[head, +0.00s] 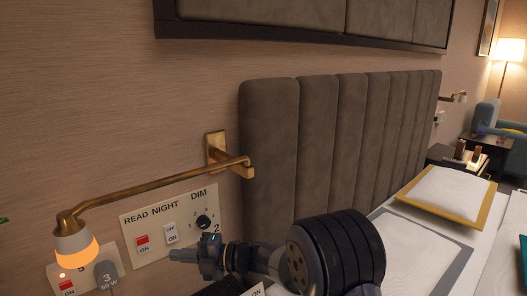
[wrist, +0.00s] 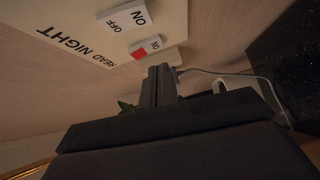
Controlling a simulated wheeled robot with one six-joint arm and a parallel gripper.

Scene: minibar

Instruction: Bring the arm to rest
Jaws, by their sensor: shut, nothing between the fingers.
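My gripper (head: 184,256) is in the lower middle of the head view, pointing left, just below the switch panel in the picture. Its slim fingers are together and hold nothing. The wrist view shows the two dark fingers (wrist: 158,84) side by side, pointing at the wall near the panel. My dark arm runs from the gripper to the lower right. The panel (head: 171,215) carries a red READ switch (head: 142,243), a white NIGHT switch (head: 171,233) and a black DIM knob (head: 204,222). I cannot tell the exact gap between fingertips and wall.
A brass wall lamp (head: 150,185) with a lit shade (head: 76,247) reaches out at left above the gripper. A cable (wrist: 240,77) hangs near the fingers.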

